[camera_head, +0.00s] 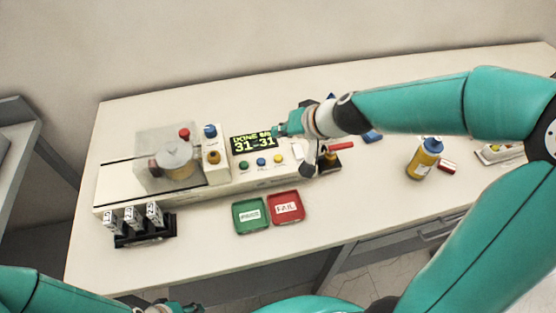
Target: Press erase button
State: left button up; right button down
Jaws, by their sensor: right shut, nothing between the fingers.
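The tester (222,178) is a long cream machine on the table, with a dark display (253,143) reading "DONE" and "31-31" in yellow. Below the display sit a green button (243,165), a blue button (261,162) and a yellow button (278,159). Their labels are too small to read, so I cannot tell which is erase. My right gripper (279,131) is shut and empty, over the display's right edge and above the yellow button in the picture. I see no clear contact. My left gripper (184,308) barely shows at the bottom edge.
A clear housing (168,158) covers the machine's left part. A green tray (250,215) and a red "FAIL" tray (286,206) lie in front. A black rack (145,235) holds labelled pieces. A yellow bottle (424,160) stands right. The front right tabletop is clear.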

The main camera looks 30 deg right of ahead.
aim_at(280, 158)
notch_tip(280, 158, down, 5)
jog(key=b, duration=0.4)
jog(key=shift+f, duration=0.15)
jog(key=shift+f+b, duration=0.45)
jog(key=shift+b, duration=0.05)
dwell(0.7)
jog(key=shift+f+b, duration=0.35)
jog(key=shift+b, duration=0.1)
jog(key=shift+f+b, duration=0.45)
jog(key=shift+b, duration=0.05)
dwell(0.5)
jog(key=shift+r, duration=0.15)
dwell(0.3)
jog(key=shift+r+p, duration=0.75)
jog(key=shift+p, duration=0.1)
